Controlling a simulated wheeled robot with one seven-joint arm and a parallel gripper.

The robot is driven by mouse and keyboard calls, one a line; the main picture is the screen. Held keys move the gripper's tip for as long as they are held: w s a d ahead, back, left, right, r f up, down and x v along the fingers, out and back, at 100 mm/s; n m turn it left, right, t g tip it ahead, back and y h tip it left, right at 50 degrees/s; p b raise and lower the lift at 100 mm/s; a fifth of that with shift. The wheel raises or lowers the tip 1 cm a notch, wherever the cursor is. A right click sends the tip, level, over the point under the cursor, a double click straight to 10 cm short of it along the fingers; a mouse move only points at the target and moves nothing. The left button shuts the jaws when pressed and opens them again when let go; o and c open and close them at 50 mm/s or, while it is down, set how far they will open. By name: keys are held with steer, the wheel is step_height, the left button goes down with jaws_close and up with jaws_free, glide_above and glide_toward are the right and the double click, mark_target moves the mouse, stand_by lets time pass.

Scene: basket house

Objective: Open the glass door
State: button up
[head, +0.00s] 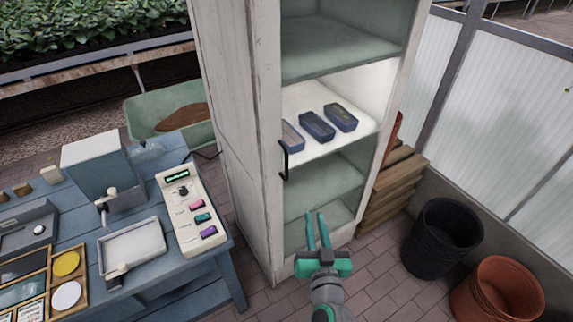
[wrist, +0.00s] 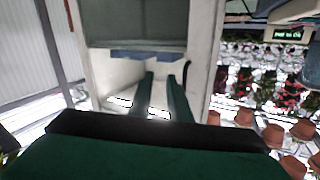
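The glass door (head: 322,178) fronts a tall white cabinet (head: 232,110) and looks shut; its clear pane makes its exact position hard to judge. A dark, upright bar handle (head: 284,161) is at the left of the front. My gripper (head: 316,215) is in front of the cabinet's lower part, below and to the right of the handle in the head view. Its two green fingers are apart with nothing between them. In the wrist view, the fingers (wrist: 161,82) point at the cabinet, and the dark handle (wrist: 187,73) shows beside the right fingertip. Contact cannot be told.
Blue trays (head: 317,126) sit on a shelf inside. A blue workbench (head: 215,255) with devices stands left. Wooden crates (head: 395,185), a black bin (head: 441,240) and an orange pot (head: 497,290) are at right. Brick floor (head: 375,275) before the cabinet is partly free.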

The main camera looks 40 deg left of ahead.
mark_target(287, 166)
steer(key=w+a+r+n+g+y, duration=0.1)
steer(key=a+r+n+g+y, duration=0.25)
steer(key=a+r+n, duration=0.35)
steer(key=w+a, duration=0.2)
steer(key=w+a+m, duration=0.1)
steer(key=w+a, duration=0.1)
steer(key=a, duration=0.1)
steer(key=w+a+m, duration=0.1)
steer(key=w+a, duration=0.1)
steer(key=a, duration=0.1)
steer(key=shift+w+r, duration=0.2)
steer(key=shift+r, duration=0.15)
jaws_close()
